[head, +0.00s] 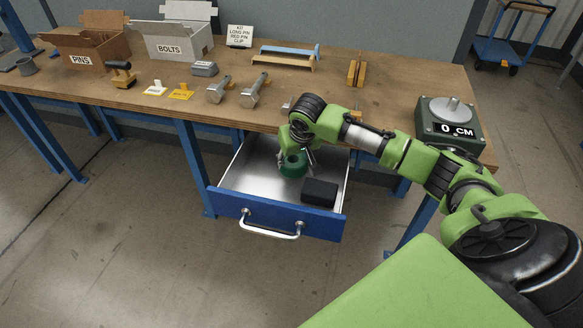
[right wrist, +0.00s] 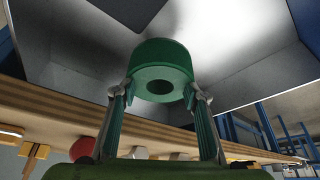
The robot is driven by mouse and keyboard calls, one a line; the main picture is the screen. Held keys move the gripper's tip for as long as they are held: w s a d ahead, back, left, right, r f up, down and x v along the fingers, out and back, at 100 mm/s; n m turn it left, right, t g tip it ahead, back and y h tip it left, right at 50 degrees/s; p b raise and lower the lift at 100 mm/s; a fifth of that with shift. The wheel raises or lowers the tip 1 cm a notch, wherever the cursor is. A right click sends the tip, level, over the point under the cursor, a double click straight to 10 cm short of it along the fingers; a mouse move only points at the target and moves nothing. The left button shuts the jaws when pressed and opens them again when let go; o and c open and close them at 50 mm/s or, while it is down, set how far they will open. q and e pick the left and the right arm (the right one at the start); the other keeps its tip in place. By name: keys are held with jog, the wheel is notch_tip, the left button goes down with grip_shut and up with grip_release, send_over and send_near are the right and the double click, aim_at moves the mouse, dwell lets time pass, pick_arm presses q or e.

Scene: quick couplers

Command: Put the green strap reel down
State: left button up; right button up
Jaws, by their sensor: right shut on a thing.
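The green strap reel (head: 293,165) is a dark green ring, seen in the head view inside or just over the open drawer (head: 240,184). In the right wrist view the reel (right wrist: 160,68) sits between both fingers, with its centre hole facing the camera. My right gripper (right wrist: 158,95) is shut on the reel, one finger on each side. In the head view my right gripper (head: 299,158) reaches down over the drawer. I cannot tell whether the reel touches the drawer floor. My left gripper is not in view.
A black block (head: 320,193) lies in the drawer to the right of the reel. The drawer's left part is bare. The workbench edge (head: 200,112) is close behind my right gripper. Bins, pins and a green gauge box (head: 449,122) stand on the bench.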

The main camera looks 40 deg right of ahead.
aim_at(291, 167)
jog(key=shift+w+d+f, duration=0.25)
jog(key=shift+w+f, duration=0.6)
jog(key=shift+f, duration=1.75)
jog(key=shift+f, duration=0.15)
jog(key=o, duration=1.2)
jog(key=shift+r, duration=0.2)
jog(key=v, duration=1.2)
